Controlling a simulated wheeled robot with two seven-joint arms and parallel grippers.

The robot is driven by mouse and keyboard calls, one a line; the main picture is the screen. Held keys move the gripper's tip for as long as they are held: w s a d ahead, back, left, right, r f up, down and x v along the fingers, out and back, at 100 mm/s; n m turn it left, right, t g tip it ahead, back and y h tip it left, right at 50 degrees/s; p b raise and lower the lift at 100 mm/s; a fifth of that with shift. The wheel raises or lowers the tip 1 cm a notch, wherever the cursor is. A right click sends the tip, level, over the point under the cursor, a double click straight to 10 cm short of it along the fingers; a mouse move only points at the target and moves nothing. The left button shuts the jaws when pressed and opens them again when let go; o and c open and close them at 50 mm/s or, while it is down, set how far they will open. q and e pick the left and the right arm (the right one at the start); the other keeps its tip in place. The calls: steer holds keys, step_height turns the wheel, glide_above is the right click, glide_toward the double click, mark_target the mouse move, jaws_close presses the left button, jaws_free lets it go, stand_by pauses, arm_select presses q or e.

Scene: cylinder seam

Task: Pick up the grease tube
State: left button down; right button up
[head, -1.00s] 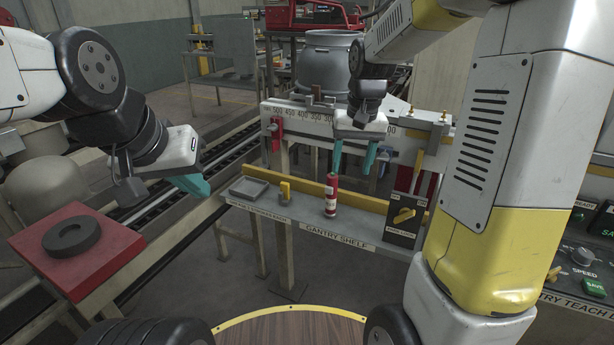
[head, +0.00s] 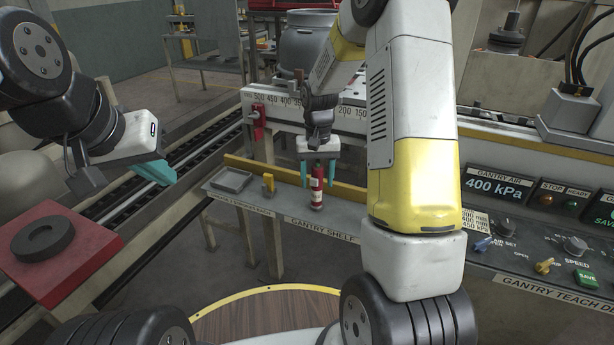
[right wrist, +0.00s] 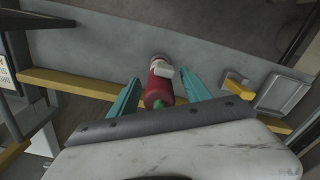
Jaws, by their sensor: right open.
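The grease tube (head: 317,188) is a red cylinder with a pale label, standing upright on the gantry shelf (head: 285,217) in the head view. In the right wrist view the red tube (right wrist: 158,85) lies between the teal fingers, with a gap on each side. My right gripper (head: 318,172) is open, pointing down around the upper part of the tube. My left gripper (head: 155,173) is at the left, away from the shelf, its teal fingers seen from the side; its opening is unclear.
A grey tray (head: 231,180) and a small yellow part (head: 268,183) sit left of the tube. A yellow rail (head: 290,174) runs behind it. A red stand (head: 60,255) with a dark ring (head: 43,240) is at the lower left. A teach desk (head: 535,270) is at the right.

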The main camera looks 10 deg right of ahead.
steer(key=shift+f, duration=0.15)
jaws_close()
stand_by(0.4)
